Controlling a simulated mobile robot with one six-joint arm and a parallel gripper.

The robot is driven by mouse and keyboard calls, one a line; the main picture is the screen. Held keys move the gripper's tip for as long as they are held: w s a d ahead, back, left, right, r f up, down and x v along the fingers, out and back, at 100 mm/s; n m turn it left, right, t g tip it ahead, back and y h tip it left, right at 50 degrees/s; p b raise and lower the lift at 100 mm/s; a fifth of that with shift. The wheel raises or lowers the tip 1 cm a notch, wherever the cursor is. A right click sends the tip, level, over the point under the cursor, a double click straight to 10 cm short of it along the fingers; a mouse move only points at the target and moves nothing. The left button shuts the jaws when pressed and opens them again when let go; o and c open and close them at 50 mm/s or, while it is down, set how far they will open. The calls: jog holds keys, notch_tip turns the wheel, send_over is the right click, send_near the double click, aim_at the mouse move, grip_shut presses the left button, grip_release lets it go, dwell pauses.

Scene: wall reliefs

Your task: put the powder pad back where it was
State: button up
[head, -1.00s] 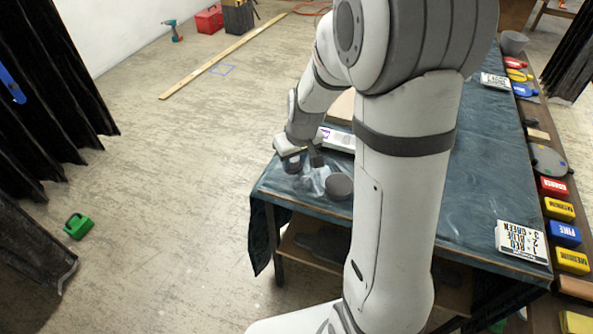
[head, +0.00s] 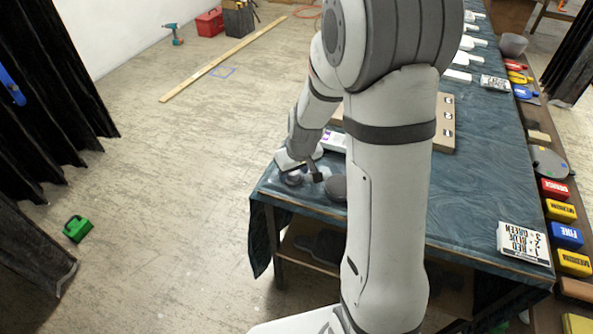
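My gripper (head: 305,174) is low over the near left corner of the blue cloth-covered table (head: 478,195). One dark finger shows on its right side. A small rounded greyish thing (head: 292,179) shows at its left side; I cannot tell if it is held or lies on the cloth. A dark grey round pad (head: 337,188) lies on the table just right of the gripper, partly hidden by my arm. It may be the powder pad, but I cannot tell for sure. My arm hides part of the table.
A white and purple box (head: 333,140) lies behind the gripper. A wooden board with knobs (head: 446,125) is beyond my arm. Coloured blocks (head: 562,210) line the right-hand ledge. Floor left of the table is mostly clear.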

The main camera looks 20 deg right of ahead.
jog(key=shift+o, duration=0.2)
jog(key=shift+r, duration=0.6)
jog(key=a+p+v, duration=0.1)
jog(key=v, duration=1)
jog(key=s+r+m, duration=0.1)
jog(key=s+r, duration=0.1)
jog(key=s, duration=0.6)
jog(key=s+r+m, duration=0.1)
jog(key=s+r, duration=0.2)
jog(key=s, duration=0.6)
jog(key=shift+s+d+r+m+g+h, duration=0.2)
jog(key=shift+d+r+m+g+h, duration=0.1)
jog(key=shift+m+g+h, duration=0.1)
jog(key=p+v, duration=0.3)
jog(key=shift+w+r, duration=0.15)
jog(key=shift+w, duration=0.2)
